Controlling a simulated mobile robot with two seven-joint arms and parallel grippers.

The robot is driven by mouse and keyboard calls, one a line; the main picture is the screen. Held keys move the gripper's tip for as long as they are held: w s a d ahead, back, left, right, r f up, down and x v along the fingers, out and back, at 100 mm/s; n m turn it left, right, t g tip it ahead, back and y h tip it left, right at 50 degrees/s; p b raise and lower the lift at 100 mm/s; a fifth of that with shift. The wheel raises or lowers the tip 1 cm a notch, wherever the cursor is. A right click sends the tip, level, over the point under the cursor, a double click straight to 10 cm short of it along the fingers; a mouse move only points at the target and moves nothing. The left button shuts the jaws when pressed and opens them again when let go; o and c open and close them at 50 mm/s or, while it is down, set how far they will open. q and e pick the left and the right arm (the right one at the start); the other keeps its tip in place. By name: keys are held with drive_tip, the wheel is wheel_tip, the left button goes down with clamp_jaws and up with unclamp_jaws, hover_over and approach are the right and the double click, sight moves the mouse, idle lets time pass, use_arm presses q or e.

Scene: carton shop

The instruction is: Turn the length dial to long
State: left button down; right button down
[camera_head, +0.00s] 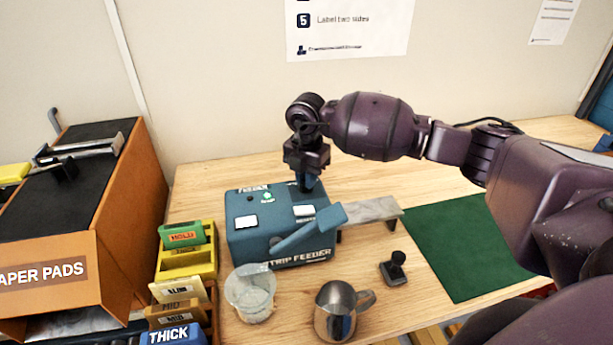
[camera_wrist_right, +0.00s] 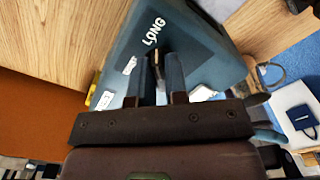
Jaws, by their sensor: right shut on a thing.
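The blue strip feeder (camera_head: 250,240) stands on the wooden bench, with a lever angled across its front. My right gripper (camera_head: 306,188) reaches down onto the back right of its top. In the right wrist view the two fingers (camera_wrist_right: 161,72) are shut on the length dial (camera_wrist_right: 158,65), a small part of which shows between them. The printed word LONG (camera_wrist_right: 153,31) is on the feeder's top just beyond the fingertips. The gripper hides the dial in the head view, and I cannot tell which way its pointer faces. My left gripper is not in view.
A clear cup (camera_head: 251,292) and a metal jug (camera_head: 336,312) stand in front of the feeder. A black stamp (camera_head: 396,268) and a green mat (camera_head: 465,245) lie to the right. A yellow tray (camera_head: 187,263) and a paper pads box (camera_head: 125,225) stand at the left.

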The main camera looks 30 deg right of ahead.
drive_tip(key=shift+r, duration=0.1)
idle(0.3)
drive_tip(key=c, duration=1.1)
unclamp_jaws()
drive_tip(key=shift+c, duration=0.2)
wheel_tip(320, 180, up, 11)
drive_tip(key=b, duration=0.1)
drive_tip(key=shift+f, duration=0.2)
